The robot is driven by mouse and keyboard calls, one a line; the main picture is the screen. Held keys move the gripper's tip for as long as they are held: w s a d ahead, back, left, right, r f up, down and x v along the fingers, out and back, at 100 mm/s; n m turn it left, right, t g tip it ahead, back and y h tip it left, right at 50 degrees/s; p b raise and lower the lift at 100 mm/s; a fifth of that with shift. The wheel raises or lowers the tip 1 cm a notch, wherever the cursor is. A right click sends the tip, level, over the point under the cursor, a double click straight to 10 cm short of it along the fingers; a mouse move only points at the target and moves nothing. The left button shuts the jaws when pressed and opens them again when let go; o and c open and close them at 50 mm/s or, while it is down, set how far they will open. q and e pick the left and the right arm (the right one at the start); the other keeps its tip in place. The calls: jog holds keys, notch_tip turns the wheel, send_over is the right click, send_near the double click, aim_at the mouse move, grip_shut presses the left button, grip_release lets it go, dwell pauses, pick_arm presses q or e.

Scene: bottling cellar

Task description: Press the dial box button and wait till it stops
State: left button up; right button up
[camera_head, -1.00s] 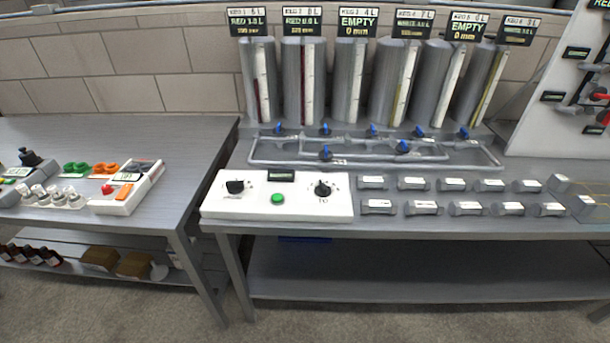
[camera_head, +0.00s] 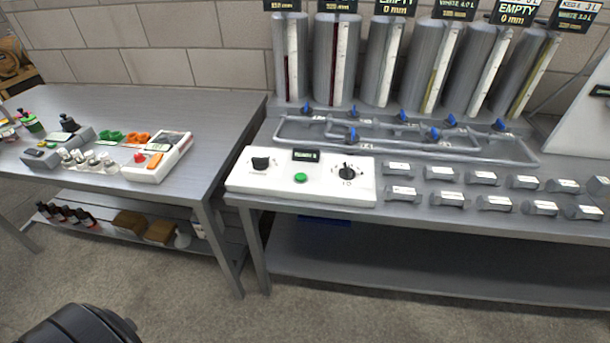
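The white dial box (camera_head: 325,184) sits at the left front of the right bench. Its green button (camera_head: 300,177) is between a left black dial (camera_head: 260,163) and a right black dial (camera_head: 346,171). A small dark display (camera_head: 305,155) with a short line of light text, too small to read surely, stands at the box's back edge. Neither gripper is in view. A dark rounded part, which looks like mine, shows at the bottom left, well short of the benches.
Several steel kegs (camera_head: 337,60) with gauges and signs stand behind blue-handled pipes (camera_head: 352,135). Grey labelled blocks (camera_head: 440,173) lie right of the box. The left bench (camera_head: 160,95) holds a white device (camera_head: 152,172), bottles and coloured parts. Floor in front is clear.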

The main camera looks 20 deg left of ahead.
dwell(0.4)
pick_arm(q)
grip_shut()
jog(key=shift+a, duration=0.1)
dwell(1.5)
